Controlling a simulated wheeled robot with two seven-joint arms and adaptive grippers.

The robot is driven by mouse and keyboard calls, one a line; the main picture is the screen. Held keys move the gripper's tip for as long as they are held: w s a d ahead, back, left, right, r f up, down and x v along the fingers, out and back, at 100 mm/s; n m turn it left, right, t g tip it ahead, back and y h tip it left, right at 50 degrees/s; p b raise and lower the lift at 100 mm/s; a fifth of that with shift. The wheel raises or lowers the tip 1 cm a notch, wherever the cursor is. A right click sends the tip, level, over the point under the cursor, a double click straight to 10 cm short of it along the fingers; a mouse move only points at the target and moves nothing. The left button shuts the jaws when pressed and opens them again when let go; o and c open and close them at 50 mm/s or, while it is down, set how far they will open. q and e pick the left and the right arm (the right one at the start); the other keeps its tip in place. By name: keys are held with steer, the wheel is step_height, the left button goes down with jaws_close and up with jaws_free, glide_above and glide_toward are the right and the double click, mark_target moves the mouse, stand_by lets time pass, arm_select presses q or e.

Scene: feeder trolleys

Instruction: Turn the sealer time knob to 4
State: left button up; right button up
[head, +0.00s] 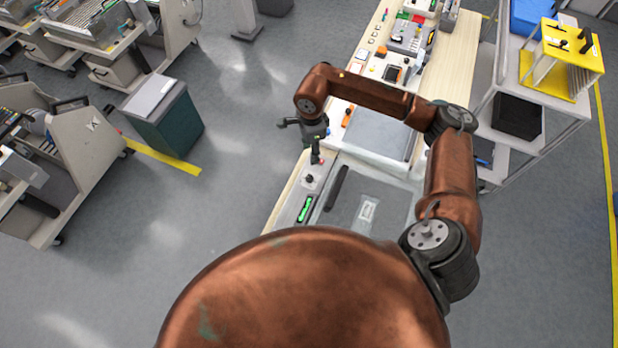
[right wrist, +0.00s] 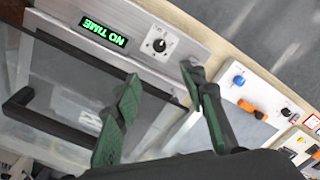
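The sealer (head: 335,205) stands at the near end of the bench, with a metal panel on its left side. My left gripper is not in view.
A black handle bar (right wrist: 48,122) crosses the sealer's clear lid. Small parts fill the bench further back.

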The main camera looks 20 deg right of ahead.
steer(key=b, duration=0.7)
glide_toward(310, 177)
steer(key=shift+w+f+b, duration=0.2)
steer(key=shift+f+b, duration=0.2)
steer(key=shift+f, duration=0.2)
steer(key=shift+s+a+f, duration=0.1)
steer(key=shift+f, duration=0.55)
steer(key=shift+f+p, duration=0.5)
steer(key=shift+f, duration=2.6)
steer(key=shift+c, duration=0.5)
jaws_close()
